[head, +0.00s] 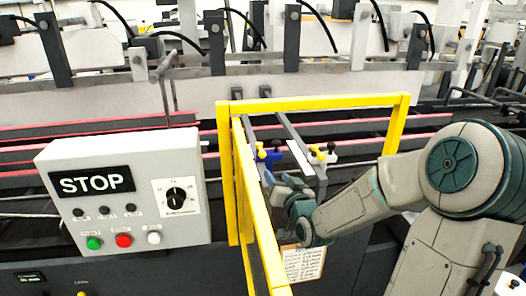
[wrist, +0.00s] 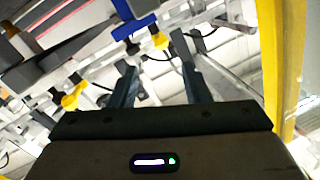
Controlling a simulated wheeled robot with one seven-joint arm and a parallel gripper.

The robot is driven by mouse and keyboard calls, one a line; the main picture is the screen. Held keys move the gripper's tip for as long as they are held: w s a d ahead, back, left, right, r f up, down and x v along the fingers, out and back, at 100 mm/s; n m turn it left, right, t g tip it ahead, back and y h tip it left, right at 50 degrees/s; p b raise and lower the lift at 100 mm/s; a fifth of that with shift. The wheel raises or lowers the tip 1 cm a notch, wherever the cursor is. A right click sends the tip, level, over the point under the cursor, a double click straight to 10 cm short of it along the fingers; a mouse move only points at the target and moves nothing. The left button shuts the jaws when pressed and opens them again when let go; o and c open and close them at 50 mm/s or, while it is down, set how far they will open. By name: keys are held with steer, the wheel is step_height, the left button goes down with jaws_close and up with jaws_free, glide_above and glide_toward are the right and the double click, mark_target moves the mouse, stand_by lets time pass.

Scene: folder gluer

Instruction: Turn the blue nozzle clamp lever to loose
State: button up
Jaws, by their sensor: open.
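The blue nozzle clamp (head: 273,156) sits on a dark bar inside the yellow guard frame in the head view, with small yellow and black knobs by it. In the wrist view a blue part (wrist: 134,29) shows at the top, beyond my fingertips, with a yellow knob (wrist: 160,41) just below it. The lever's exact setting is too small to tell. My gripper (head: 278,188) is just below the blue clamp in the head view. In the wrist view my gripper (wrist: 153,58) has its two fingers apart with nothing between them.
A yellow guard frame (head: 310,104) stands around the nozzle area, and its post (wrist: 283,70) runs close along the right in the wrist view. A control box (head: 125,190) with a STOP sign stands left.

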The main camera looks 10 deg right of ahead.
mark_target(264, 156)
steer(key=w, duration=0.4)
steer(key=w+a+p, duration=0.1)
steer(key=w, duration=0.4)
steer(key=w+a+p, duration=0.1)
steer(key=w, duration=0.3)
steer(key=shift+w+r, duration=0.25)
steer(key=shift+w, duration=0.1)
jaws_close()
